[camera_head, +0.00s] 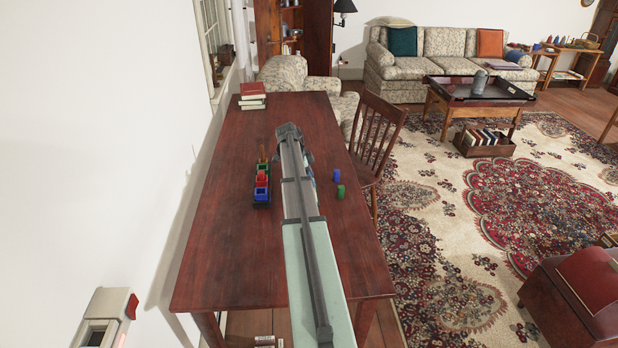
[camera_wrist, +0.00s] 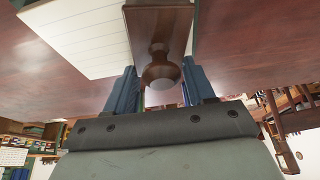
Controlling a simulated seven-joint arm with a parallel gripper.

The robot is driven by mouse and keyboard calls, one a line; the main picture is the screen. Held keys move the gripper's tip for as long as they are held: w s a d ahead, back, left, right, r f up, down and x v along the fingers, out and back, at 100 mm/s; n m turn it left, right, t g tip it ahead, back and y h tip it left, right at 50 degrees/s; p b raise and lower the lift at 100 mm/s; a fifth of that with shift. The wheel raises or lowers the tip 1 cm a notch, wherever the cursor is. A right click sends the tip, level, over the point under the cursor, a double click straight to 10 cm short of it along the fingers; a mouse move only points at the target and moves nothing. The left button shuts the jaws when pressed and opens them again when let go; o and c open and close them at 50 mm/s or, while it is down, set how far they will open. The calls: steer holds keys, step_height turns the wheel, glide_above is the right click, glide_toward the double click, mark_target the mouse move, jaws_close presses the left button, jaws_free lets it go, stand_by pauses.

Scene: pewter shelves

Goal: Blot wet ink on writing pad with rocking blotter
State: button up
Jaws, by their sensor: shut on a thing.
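In the wrist view, my gripper (camera_wrist: 160,80) has its blue fingers on either side of the round brown knob of the rocking blotter (camera_wrist: 160,22), shut on it. The blotter's wooden body extends beyond the knob, over or against the white, lined writing pad (camera_wrist: 80,38). I cannot tell whether its underside touches the pad. No ink shows on the visible part of the pad.
On the red-brown table (camera_head: 225,240), a colourful toy train (camera_head: 262,184) stands left of my arm. A small blue piece (camera_head: 337,175) and a green piece (camera_head: 340,191) stand right. Stacked books (camera_head: 252,96) lie at the far left corner. A wooden chair (camera_head: 378,135) adjoins the right edge.

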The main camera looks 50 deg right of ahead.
stand_by(0.7)
steer(key=shift+r, duration=3.45)
steer(key=w+a+r+n+t, duration=0.2)
steer(key=w+a+n, duration=0.15)
steer(key=a, duration=0.65)
steer(key=w+a+r+n+t, duration=0.15)
steer(key=a+n, duration=0.35)
steer(key=a, duration=0.6)
steer(key=w+a+r+n+t, duration=0.1)
steer(key=w+a+n, duration=0.3)
steer(key=a, duration=0.6)
steer(key=s+a+r+n+t+y, duration=0.1)
steer(key=s+a+n, duration=0.2)
steer(key=a+n, duration=0.4)
steer(key=s+a+r+n+t+y, duration=0.2)
steer(key=a+n, duration=0.5)
steer(key=a, duration=1.5)
steer(key=shift+s+r, duration=0.3)
steer(key=shift+s, duration=0.25)
steer(key=shift+n, duration=0.25)
